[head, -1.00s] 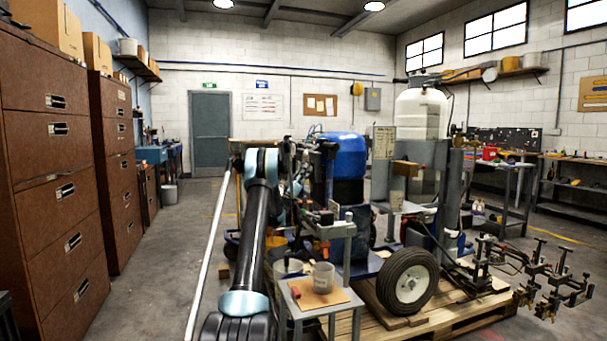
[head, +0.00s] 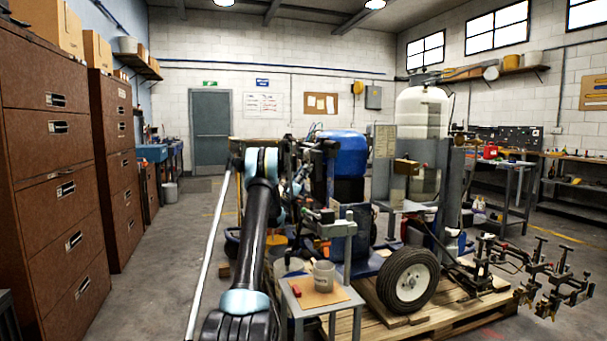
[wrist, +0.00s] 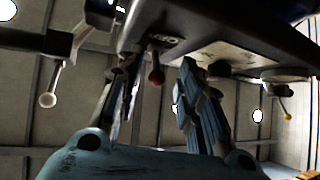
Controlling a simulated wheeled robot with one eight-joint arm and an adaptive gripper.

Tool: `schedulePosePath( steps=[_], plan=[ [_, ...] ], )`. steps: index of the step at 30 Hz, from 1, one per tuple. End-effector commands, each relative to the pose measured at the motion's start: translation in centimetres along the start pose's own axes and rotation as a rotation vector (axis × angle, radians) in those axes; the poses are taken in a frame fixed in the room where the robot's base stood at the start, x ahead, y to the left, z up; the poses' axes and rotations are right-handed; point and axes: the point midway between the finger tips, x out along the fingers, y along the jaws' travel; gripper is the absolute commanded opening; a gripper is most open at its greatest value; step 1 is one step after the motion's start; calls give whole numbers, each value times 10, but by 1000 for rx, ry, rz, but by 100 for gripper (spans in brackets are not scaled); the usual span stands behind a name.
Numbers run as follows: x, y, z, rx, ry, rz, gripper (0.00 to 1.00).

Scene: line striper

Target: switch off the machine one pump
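The line striper (head: 345,157), with a blue tank and a pale wheel hub, stands on a wooden pallet in the head view. In the wrist view, the underside of a dark panel (wrist: 225,30) is overhead. A small lever with a red knob (wrist: 156,77) hangs from it. My gripper (wrist: 157,84) is open below the panel, one finger on each side of the red knob, with visible gaps. A white-knobbed lever (wrist: 48,99) is at left, and a yellow-knobbed lever (wrist: 287,116) is at right. In the head view, my arm and machine parts hide the gripper. I cannot tell which lever belongs to the pump.
A small stand (head: 340,298) with a grey cup (head: 324,274) is right of my arm. The wheel (head: 408,281) and the pallet (head: 450,322) are close by. Brown cabinets (head: 55,190) line the left side. The floor between cabinets and my arm is clear.

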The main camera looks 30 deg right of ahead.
Motion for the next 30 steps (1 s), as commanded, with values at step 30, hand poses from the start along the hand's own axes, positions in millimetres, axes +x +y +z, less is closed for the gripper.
schedulePosePath(
  steps=[30],
  plan=[
    [-110,-3,0,0,1,-3,34]
  ],
)
